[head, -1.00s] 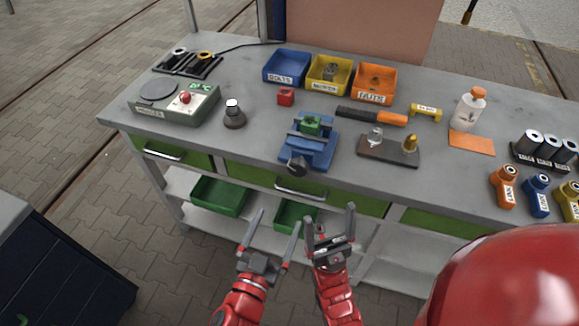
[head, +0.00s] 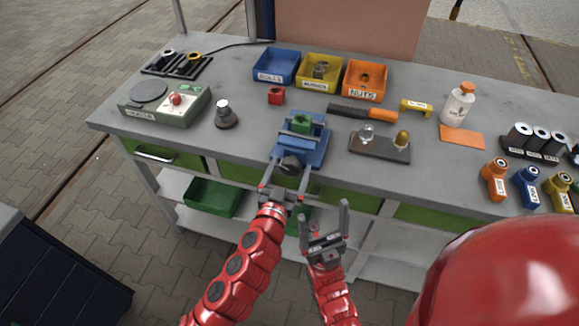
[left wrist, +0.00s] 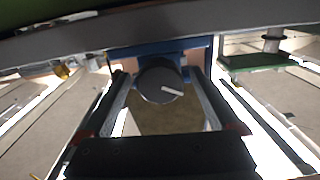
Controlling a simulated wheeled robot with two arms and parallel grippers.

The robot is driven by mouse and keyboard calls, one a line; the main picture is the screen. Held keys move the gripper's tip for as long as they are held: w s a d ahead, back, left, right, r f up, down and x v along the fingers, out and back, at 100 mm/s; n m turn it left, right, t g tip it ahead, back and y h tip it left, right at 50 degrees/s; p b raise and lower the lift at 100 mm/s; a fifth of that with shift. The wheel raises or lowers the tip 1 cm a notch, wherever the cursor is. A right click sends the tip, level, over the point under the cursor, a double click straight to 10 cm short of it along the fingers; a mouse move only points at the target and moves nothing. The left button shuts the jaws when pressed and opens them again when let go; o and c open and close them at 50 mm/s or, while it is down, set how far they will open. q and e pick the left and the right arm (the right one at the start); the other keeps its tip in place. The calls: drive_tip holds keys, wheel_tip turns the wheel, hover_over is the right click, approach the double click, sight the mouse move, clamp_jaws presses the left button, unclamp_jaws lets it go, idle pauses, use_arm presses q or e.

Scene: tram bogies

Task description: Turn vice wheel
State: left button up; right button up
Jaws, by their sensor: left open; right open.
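The blue vice (head: 311,140) stands at the front edge of the workbench, with a green block (head: 301,122) between its jaws. Its dark round wheel (head: 290,165) sticks out at the front; the left wrist view shows the wheel (left wrist: 160,82) face on, with a white pointer mark aimed right. My left gripper (head: 285,176) is open, its two fingers on either side of the wheel, and I cannot tell whether they touch it. My right gripper (head: 323,221) is open and empty, in front of the bench and below the vice.
Blue (head: 277,66), yellow (head: 319,71) and orange (head: 366,79) bins stand at the back. A grey plate with knobs (head: 379,148) lies right of the vice. A green tray (head: 212,197) sits on the lower shelf.

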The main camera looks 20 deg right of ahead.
use_arm(q)
drive_tip(key=shift+w, duration=0.1)
drive_tip(key=c, duration=1.4)
drive_tip(key=shift+m, duration=0.3)
drive_tip(key=shift+m+b, duration=0.8)
drive_tip(key=shift+m, duration=0.4)
drive_tip(key=m+b, duration=0.1)
drive_tip(key=m, duration=0.1)
drive_tip(key=shift+f+m, duration=0.1)
drive_tip(key=shift+m, duration=0.3)
drive_tip(key=m+b, duration=0.1)
drive_tip(key=m, duration=0.1)
drive_tip(key=shift+m, duration=0.3)
drive_tip(key=shift+m+b, duration=0.5)
drive_tip(key=shift+m, duration=1.1)
